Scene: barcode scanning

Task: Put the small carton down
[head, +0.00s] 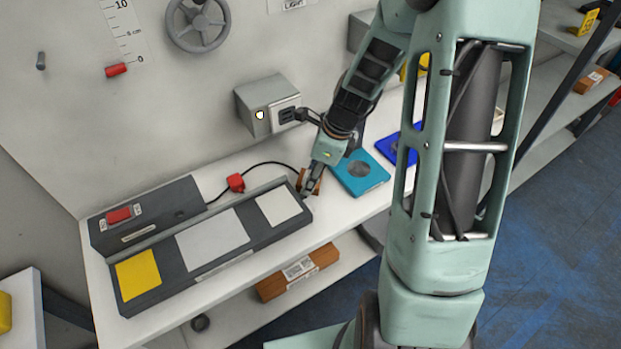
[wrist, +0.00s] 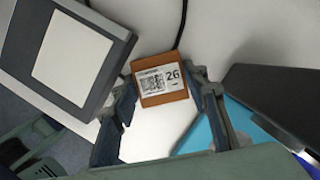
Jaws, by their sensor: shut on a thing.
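The small carton is an orange-brown box with a white label reading "26" and a square code; it shows at the middle of the wrist view (wrist: 150,98). In the head view it is partly hidden by my fingers (head: 317,183). My gripper (head: 309,184) points down with a finger on either side of the carton and is shut on it. The carton is over the white counter (head: 235,172), just beyond the right end of the dark grey station (head: 188,276). I cannot tell whether its underside touches the counter.
The station carries a yellow pad (head: 138,275), a grey pad (head: 212,240) and a white pad (head: 278,207). A teal mat (head: 373,183) lies right of my gripper, with a blue mat (head: 390,148) beyond. A cable with a red block (head: 236,182) runs behind. A brown box (head: 285,278) lies on the lower shelf.

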